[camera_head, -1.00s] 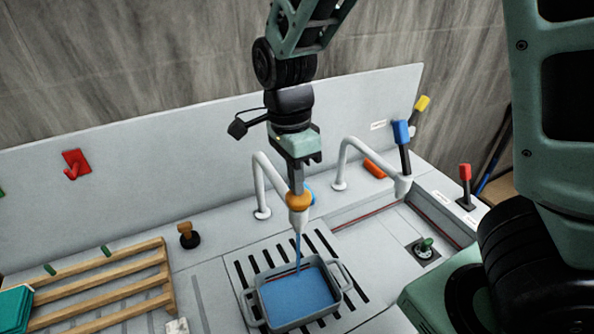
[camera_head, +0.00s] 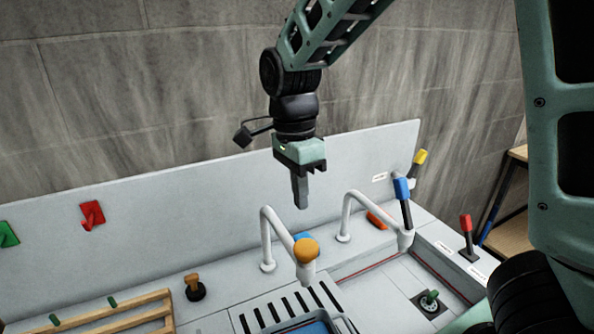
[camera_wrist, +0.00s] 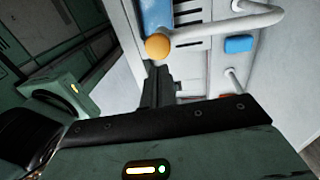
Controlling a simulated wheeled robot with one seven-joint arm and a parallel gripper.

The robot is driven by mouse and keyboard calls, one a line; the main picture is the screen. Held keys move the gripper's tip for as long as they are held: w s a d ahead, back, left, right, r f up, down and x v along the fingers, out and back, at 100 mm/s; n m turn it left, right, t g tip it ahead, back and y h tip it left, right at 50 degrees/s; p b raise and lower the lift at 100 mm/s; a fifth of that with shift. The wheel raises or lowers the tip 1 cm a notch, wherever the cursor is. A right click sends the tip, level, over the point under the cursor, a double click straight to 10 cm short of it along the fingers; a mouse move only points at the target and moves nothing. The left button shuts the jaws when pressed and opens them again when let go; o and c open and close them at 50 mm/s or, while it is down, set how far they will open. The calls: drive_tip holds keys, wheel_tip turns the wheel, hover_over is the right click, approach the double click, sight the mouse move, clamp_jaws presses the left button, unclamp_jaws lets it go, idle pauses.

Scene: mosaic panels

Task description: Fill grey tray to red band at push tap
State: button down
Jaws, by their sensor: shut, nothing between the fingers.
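The grey tray (camera_head: 348,326) sits on the slotted drain below the push tap, cut off by the lower edge of the head view. Blue water shows in it, and in the wrist view the blue water (camera_wrist: 157,14) is partly visible. Its red band cannot be made out. The push tap (camera_head: 306,268) is a white spout with an orange knob (camera_head: 306,249) on top; the knob also shows in the wrist view (camera_wrist: 158,47). No stream shows under the spout. My gripper (camera_head: 301,205) is shut and empty, above and apart from the knob.
A second white tap with a blue lever (camera_head: 402,189) stands to the right over a basin with a green plug (camera_head: 430,298). Yellow (camera_head: 420,157) and red (camera_head: 466,223) levers stand farther right. A wooden rack (camera_head: 120,310) lies at left. Air around my gripper is clear.

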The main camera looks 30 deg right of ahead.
wheel_tip(320, 180, up, 5)
hover_over(305, 244)
drive_tip(key=w, duration=0.2)
drive_tip(key=shift+w+a+f+b, duration=0.15)
drive_tip(key=shift+w+f+b, duration=0.05)
drive_tip(key=shift+b, duration=0.2)
idle(1.2)
drive_tip(key=n+b, duration=0.1)
drive_tip(key=n, duration=0.5)
drive_tip(key=a+r+n+b, duration=0.1)
drive_tip(key=n+b, duration=0.1)
drive_tip(key=n, duration=0.4)
drive_tip(key=n+h+b, duration=0.1)
drive_tip(key=n+b, duration=0.1)
drive_tip(key=n, duration=0.4)
drive_tip(key=shift+s+a+r, duration=0.25)
drive_tip(key=shift+s+r, duration=0.05)
drive_tip(key=shift+s, duration=0.1)
drive_tip(key=f+p, duration=0.1)
drive_tip(key=f, duration=0.3)
drive_tip(key=s+d+f+p, duration=0.1)
drive_tip(key=f, duration=0.3)
drive_tip(key=f+p, duration=0.1)
drive_tip(key=f, duration=0.4)
drive_tip(key=shift+s+d+f, duration=0.1)
drive_tip(key=shift+s+d, duration=0.1)
drive_tip(key=shift+f+p, duration=0.3)
drive_tip(key=shift+f, duration=0.05)
